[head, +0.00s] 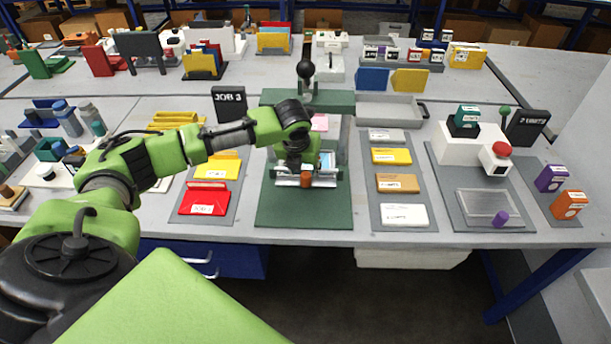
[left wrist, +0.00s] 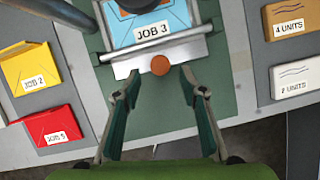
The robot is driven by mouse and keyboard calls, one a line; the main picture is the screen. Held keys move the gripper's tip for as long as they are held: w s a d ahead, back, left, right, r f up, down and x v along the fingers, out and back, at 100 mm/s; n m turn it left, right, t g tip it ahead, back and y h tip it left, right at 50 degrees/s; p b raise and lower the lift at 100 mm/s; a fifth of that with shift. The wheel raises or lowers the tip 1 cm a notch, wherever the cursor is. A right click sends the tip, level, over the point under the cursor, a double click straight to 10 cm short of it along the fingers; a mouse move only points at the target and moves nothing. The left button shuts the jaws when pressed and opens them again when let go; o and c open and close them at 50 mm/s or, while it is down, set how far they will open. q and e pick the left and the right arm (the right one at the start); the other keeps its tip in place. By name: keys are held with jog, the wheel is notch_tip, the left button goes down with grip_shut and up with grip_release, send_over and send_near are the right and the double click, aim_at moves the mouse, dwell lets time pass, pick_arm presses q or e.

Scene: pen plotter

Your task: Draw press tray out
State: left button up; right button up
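The press tray (head: 328,182) is a silver tray at the front of the press on the dark green base (head: 305,212). An orange knob (head: 306,180) sits on its front edge. In the left wrist view the tray's front lip (left wrist: 190,50) shows with the knob (left wrist: 160,65) at its middle, and a blue JOB 3 packet (left wrist: 150,18) lies behind it. My left gripper (left wrist: 161,76) is open, its fingers spread to either side of the knob near the fingertips. I see no finger contact with the knob. In the head view my left wrist hides part of the press. My right gripper is not in view.
Yellow and red job packets (head: 205,200) lie left of the base. A strip of yellow, brown and white packets (head: 402,214) lies to the right. A grey tray (head: 388,110) stands behind them. The green base in front of the knob is bare up to the table edge.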

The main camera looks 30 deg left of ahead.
aim_at(305, 175)
pick_arm(q)
jog(key=x, duration=0.5)
jog(key=shift+w+f, duration=0.1)
jog(key=shift+f, duration=0.25)
